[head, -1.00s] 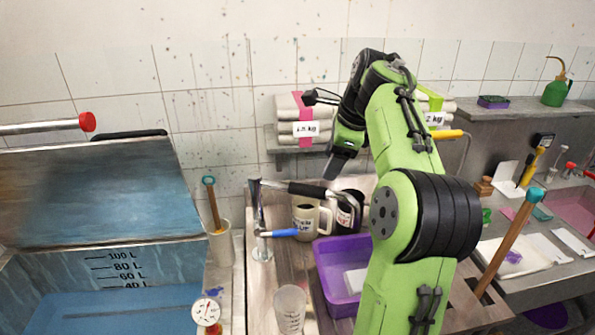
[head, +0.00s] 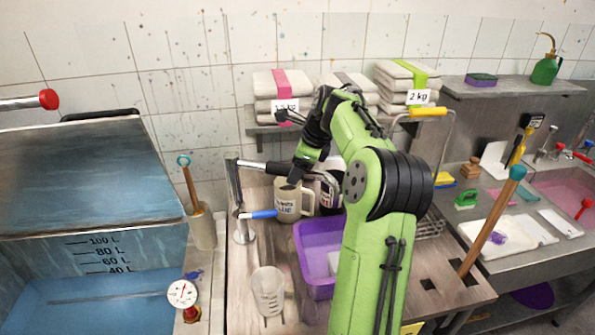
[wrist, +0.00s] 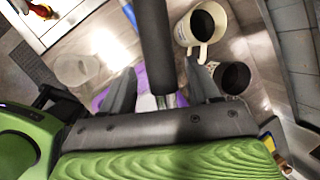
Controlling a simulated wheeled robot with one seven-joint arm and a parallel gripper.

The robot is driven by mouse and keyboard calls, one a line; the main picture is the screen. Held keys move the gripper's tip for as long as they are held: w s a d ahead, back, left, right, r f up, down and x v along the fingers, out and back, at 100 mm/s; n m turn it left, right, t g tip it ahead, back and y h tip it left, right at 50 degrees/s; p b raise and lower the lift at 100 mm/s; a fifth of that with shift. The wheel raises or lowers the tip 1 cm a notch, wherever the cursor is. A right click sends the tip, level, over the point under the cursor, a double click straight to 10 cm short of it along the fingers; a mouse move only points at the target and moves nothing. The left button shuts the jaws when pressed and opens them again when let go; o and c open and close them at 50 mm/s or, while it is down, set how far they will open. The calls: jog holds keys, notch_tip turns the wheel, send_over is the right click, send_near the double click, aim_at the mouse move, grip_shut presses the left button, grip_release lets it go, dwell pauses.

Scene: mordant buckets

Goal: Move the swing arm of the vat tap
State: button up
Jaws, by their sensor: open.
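The vat tap (head: 241,232) stands on the wooden counter right of the vat, with a blue lever (head: 262,214). Its swing arm (head: 253,165) is a metal pipe with a black sleeve, reaching right from the top of the post in front of two mugs. In the wrist view the black sleeve (wrist: 154,45) runs between my two fingers, with bare metal pipe nearer the palm. My gripper (wrist: 158,84) is open, a finger on each side of the pipe. In the head view my gripper (head: 292,181) is at the swing arm, in front of the mugs. Contact cannot be told.
A cream mug (head: 287,205) and a dark-fronted mug (head: 329,193) stand close behind the swing arm. A purple tub (head: 314,283) and a clear beaker (head: 268,293) are in front. The vat (head: 80,180) is left, with a stick in a holder (head: 202,230) between.

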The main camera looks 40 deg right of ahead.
jog(key=shift+w+d+f, duration=0.1)
jog(key=shift+d+f, duration=0.05)
jog(key=shift+f, duration=0.15)
jog(key=shift+c, duration=0.2)
grip_shut()
